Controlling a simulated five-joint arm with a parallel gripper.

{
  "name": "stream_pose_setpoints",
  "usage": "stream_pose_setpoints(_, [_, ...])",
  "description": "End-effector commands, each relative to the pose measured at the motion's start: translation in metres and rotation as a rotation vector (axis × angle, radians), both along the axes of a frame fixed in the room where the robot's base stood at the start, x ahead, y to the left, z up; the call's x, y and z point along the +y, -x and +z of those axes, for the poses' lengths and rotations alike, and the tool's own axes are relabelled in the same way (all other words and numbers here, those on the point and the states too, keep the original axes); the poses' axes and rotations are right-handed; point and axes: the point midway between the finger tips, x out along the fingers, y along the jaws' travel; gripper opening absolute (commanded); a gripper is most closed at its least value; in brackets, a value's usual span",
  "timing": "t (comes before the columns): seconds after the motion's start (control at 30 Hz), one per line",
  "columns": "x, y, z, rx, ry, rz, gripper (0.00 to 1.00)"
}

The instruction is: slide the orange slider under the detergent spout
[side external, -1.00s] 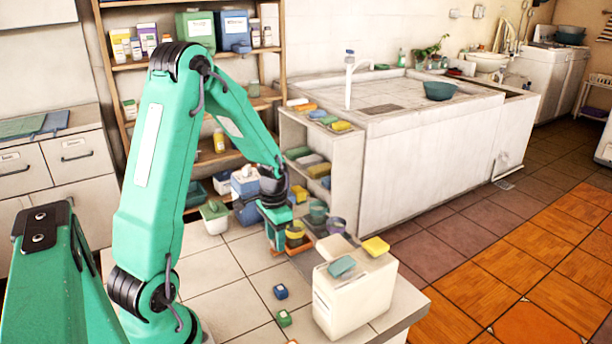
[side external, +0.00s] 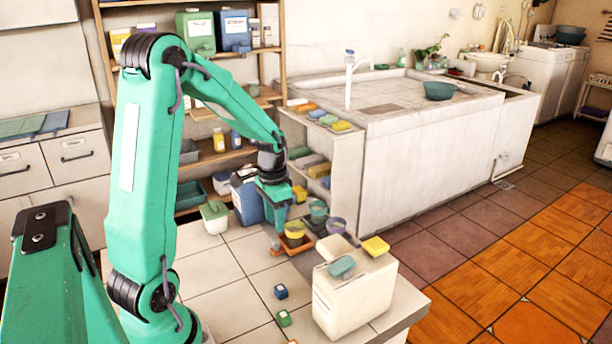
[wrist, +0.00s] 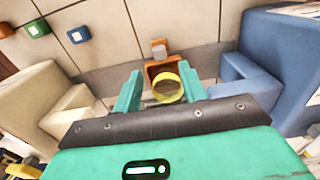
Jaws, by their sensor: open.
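The orange slider (side external: 281,247) is a low tray on the tiled counter, with a yellow cup (side external: 295,231) standing on it. In the wrist view the slider (wrist: 153,70) and the yellow cup (wrist: 165,88) lie beyond and between my fingers. My gripper (side external: 279,218) is open and empty, above the slider; its two green fingers (wrist: 160,92) stand apart. A blue dispenser (side external: 246,207) stands left of the slider, and a white dispenser (side external: 352,300) stands at right. In the wrist view their spout-like projections flank the fingers. I cannot tell which spout is meant.
A small blue block (side external: 280,291) and green block (side external: 284,318) lie on the counter in front. A white box with a green lid (side external: 214,217) stands at the left. Shelves with sponges (side external: 312,165) stand behind. The front counter tiles are mostly clear.

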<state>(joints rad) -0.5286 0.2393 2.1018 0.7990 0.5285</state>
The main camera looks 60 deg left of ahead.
Motion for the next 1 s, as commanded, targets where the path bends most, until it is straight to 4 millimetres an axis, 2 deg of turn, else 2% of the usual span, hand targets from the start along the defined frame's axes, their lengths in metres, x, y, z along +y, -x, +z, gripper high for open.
stream_pose_setpoints(0.2, [0.0, 0.0, 0.014, -0.001, -0.001, 0.0, 0.42])
stream_pose_setpoints(0.67, [-0.0001, 0.0001, 0.0148, 0.0, 0.0, 0.016, 0.42])
stream_pose_setpoints(0.87, [-0.0001, 0.0002, 0.0147, 0.0, 0.0, 0.129, 0.42])
stream_pose_setpoints(1.0, [-0.0001, 0.0002, 0.0146, 0.0, 0.0, 0.284, 0.42])
